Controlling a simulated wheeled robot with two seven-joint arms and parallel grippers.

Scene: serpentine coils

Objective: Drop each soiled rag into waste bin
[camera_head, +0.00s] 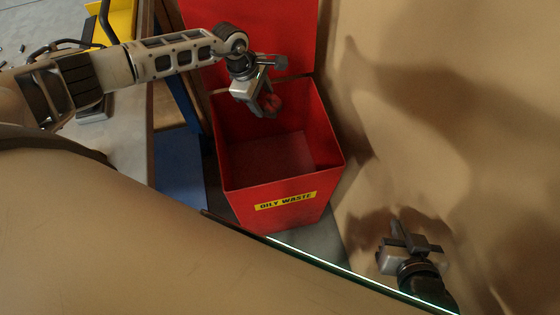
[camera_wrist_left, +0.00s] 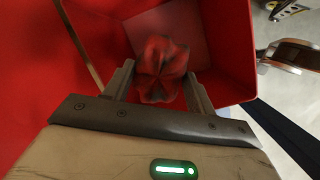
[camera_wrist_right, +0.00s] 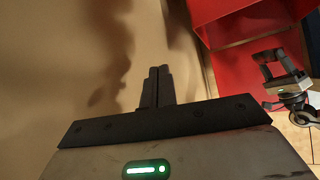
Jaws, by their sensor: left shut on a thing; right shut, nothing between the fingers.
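The red waste bin (camera_head: 290,188), labelled "OILY WASTE", stands open with its lid raised at the back. My left gripper (camera_head: 264,104) is over the bin's opening and is shut on a crumpled red soiled rag (camera_head: 272,103). In the left wrist view the rag (camera_wrist_left: 160,68) is between the fingers, with the bin's inside (camera_wrist_left: 215,45) behind it. The bin floor that shows in the head view looks empty. My right gripper (camera_head: 400,232) is shut and empty, to the right of the bin by the tan wall. The right wrist view shows its fingers (camera_wrist_right: 157,85) together.
A tan wall (camera_head: 440,110) stands close on the right. A workbench (camera_head: 125,130) with a yellow container (camera_head: 118,22) is at the left, beside the bin. A blue surface (camera_head: 180,165) lies between bench and bin. A bright glass-like edge (camera_head: 350,272) runs in front of the bin.

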